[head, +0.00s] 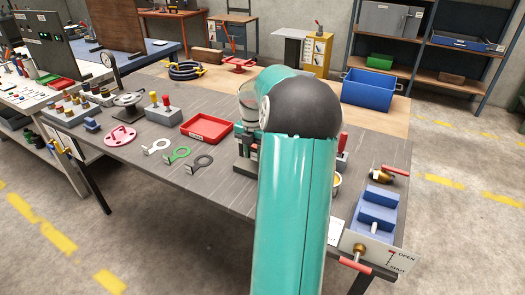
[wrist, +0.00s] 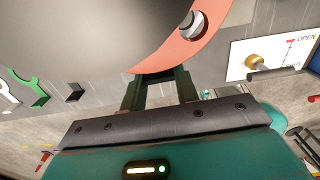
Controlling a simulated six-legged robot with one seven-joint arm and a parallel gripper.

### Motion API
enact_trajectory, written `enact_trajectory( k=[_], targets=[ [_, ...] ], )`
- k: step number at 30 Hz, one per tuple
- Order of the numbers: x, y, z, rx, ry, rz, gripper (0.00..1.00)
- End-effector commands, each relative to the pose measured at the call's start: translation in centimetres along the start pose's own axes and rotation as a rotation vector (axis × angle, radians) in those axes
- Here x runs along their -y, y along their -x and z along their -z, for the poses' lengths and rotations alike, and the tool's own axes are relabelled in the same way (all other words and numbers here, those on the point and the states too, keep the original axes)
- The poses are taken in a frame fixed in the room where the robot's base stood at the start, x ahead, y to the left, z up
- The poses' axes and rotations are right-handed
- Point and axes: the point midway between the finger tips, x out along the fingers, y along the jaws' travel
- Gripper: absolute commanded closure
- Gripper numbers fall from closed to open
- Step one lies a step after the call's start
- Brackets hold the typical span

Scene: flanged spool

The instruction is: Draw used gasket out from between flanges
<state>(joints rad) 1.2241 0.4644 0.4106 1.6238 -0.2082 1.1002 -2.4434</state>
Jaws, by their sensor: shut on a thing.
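In the wrist view my gripper's dark fingers (wrist: 160,88) reach the edge of the flanged spool. A large grey round surface (wrist: 90,35) fills the upper left, with an orange-red flange rim (wrist: 205,35) and a bolt (wrist: 190,25) beside it. My gripper is shut on the used gasket at that rim. The gasket is mostly hidden; I cannot tell how much of it lies between the flanges.
At the right are a blue stepped block (head: 378,210) and a valve panel marked OPEN (head: 384,262). A blue bin (head: 369,90) stands at the back.

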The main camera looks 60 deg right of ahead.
Motion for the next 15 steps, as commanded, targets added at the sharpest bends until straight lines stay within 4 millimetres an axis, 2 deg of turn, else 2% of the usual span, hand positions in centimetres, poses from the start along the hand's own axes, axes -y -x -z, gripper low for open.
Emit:
enact_trajectory(
  k=[15],
  targets=[
    [-0.03,0.82,0.4,0.0,0.001,0.0,0.84]
  ],
)
